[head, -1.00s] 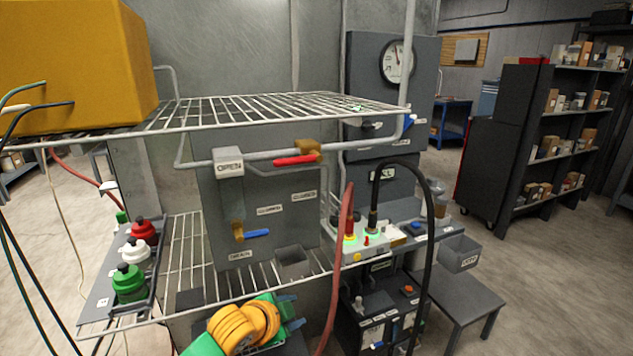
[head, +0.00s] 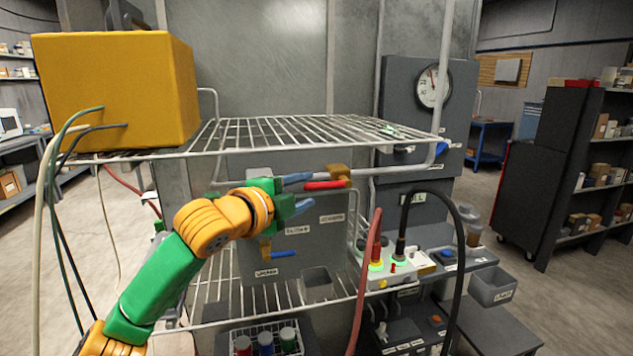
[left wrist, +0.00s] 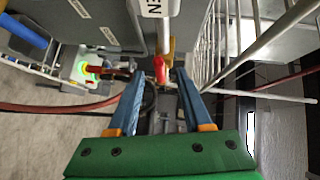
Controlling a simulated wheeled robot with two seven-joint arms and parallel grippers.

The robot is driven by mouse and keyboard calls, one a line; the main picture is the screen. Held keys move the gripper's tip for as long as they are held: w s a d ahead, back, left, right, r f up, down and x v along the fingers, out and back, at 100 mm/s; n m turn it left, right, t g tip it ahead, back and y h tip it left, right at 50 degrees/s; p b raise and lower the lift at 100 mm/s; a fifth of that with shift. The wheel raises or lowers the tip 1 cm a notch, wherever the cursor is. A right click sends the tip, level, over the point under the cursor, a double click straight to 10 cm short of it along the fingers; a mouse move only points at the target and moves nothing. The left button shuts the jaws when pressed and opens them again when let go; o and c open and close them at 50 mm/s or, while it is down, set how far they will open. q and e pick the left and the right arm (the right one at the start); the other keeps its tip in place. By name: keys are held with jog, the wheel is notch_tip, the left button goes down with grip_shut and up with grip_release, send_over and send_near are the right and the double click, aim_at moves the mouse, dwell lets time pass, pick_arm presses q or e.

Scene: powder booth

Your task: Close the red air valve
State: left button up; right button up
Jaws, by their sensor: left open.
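The red air valve has a red lever (head: 325,185) and a brass body (head: 339,174) on the horizontal pipe below the wire shelf. The lever lies level, in line with the pipe, pointing left. My left gripper (head: 306,192) is open and empty, just left of the lever's free end. In the left wrist view, the red lever (left wrist: 160,70) shows ahead between the fingertips (left wrist: 160,76), with the brass part (left wrist: 171,52) beyond. I cannot tell whether a finger touches it. My right gripper is not in view.
The wire shelf (head: 285,133) runs just above the gripper. A blue lever (head: 284,254) sits lower on the grey panel (head: 325,247). A red hose (head: 365,290) and black hose (head: 458,260) rise at the right. A yellow box (head: 115,92) stands on the shelf.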

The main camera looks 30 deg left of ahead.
aim_at(316, 188)
pick_arm(q)
jog(key=w, duration=0.1)
jog(key=w+p, duration=0.1)
jog(key=w, duration=0.3)
jog(key=shift+w+f+p, duration=0.2)
jog(key=shift+f+p, duration=0.15)
jog(key=shift+s, duration=0.15)
grip_shut()
dwell(0.8)
